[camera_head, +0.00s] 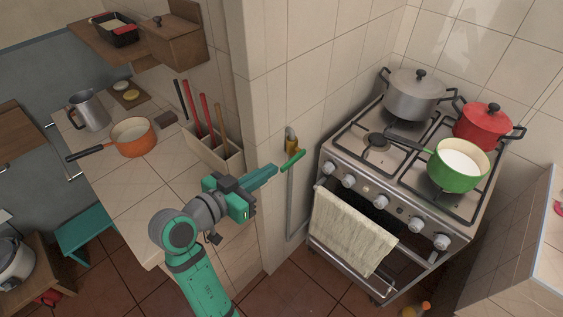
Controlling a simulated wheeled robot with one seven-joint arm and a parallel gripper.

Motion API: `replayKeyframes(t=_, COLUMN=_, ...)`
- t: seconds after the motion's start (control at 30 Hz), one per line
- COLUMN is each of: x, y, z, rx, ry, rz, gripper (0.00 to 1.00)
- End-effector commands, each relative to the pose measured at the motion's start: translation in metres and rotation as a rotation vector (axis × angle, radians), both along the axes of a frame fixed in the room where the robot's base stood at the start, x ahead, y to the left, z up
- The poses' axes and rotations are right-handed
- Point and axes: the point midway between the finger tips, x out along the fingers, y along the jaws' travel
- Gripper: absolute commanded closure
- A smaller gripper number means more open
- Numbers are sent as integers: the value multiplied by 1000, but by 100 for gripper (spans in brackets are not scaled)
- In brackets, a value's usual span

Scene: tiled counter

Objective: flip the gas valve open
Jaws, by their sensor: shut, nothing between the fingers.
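The gas valve (291,143) is a brass fitting on the tiled wall, left of the stove, at the top of a grey pipe.
The stove (335,153) stands right of the valve, with a towel (350,230) on its front rail. Grey, red and green pots stand on it. The tiled counter (160,185) on the left holds an orange pan (133,137) and a utensil box (215,160). The wall corner is close to my gripper.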

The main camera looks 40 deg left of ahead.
Motion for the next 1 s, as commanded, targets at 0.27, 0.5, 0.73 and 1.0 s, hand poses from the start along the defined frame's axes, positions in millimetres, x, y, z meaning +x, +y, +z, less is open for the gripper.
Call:
replayKeyframes(t=0.27, x=-23, y=16, z=28, rx=81, ry=20, rz=-40, gripper=100)
replayKeyframes(t=0.5, x=-25, y=16, z=30, rx=88, ry=24, rz=-46, gripper=100)
replayKeyframes(t=0.73, x=-23, y=16, z=29, rx=87, ry=24, rz=-45, gripper=100)
replayKeyframes(t=1.0, x=8, y=15, z=21, rx=85, ry=24, rz=-48, gripper=100)
